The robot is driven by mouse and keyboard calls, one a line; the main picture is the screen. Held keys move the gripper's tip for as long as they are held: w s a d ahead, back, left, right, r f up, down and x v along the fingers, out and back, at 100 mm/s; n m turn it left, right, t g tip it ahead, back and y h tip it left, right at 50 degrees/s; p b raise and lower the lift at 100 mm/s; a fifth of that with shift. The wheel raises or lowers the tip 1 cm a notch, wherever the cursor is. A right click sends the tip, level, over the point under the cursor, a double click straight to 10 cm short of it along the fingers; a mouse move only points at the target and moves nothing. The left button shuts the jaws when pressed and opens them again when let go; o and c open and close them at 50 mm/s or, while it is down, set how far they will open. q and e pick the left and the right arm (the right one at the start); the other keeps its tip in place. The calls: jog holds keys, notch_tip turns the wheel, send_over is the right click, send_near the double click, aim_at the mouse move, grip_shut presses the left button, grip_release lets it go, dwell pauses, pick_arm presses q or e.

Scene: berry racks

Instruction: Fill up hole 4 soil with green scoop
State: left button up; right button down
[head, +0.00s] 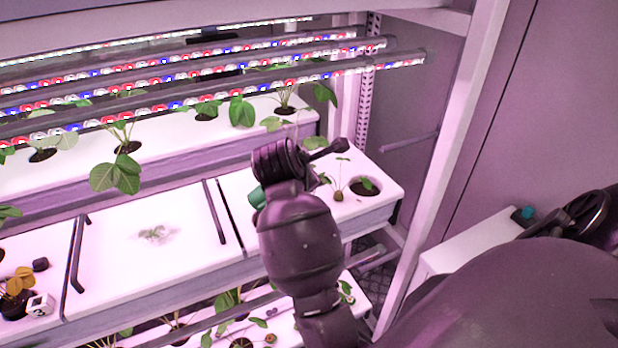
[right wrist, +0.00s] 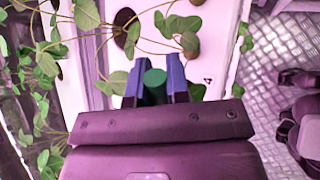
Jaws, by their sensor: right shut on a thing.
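My right gripper (right wrist: 154,76) is shut on the green scoop (right wrist: 155,84). The scoop's green end shows between the two blue-grey fingers in the right wrist view, and its bowl is hidden. In the head view a bit of the green scoop (head: 257,197) shows at the left of my right wrist, above the middle rack's white tray (head: 238,183). The printed number 4 (right wrist: 207,81) lies to the right of the fingers in the wrist view. A dark hole (right wrist: 124,32) shows beyond the fingers. In the head view a dark soil hole (head: 365,188) is right of my wrist. My left gripper is out of view.
Leafy plants (head: 118,172) stand in holes of the rear tray under lit LED bars (head: 215,75). A white lid with dark handles (head: 150,250) lies left of my arm. A rack post (head: 440,150) stands to the right. Leaves hang close around the gripper in the wrist view.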

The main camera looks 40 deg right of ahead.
jog(key=shift+a+r, duration=0.2)
jog(key=shift+r, duration=0.1)
jog(key=a+r+h, duration=0.1)
jog(key=a+r+n+h, duration=0.1)
jog(key=r+h, duration=0.1)
jog(key=w+a+r+n+h, duration=0.1)
jog(key=h, duration=0.1)
jog(key=shift+a+r+g, duration=0.15)
jog(key=shift+r+g, duration=0.05)
jog(key=shift+g, duration=0.1)
jog(key=shift+w+a+r+n+h, duration=0.25)
jog(key=shift+a+r+n+h, duration=0.2)
jog(key=shift+a+h, duration=0.3)
jog(key=shift+w+a+r+n+h, duration=0.35)
jog(key=shift+a+r+h, duration=0.1)
jog(key=shift+a+h, duration=0.3)
jog(key=shift+w+a+r+n+h, duration=0.2)
jog(key=shift+a+r+n+h, duration=0.35)
jog(key=shift+h, duration=0.25)
jog(key=shift+f, duration=0.1)
jog(key=shift+a, duration=0.1)
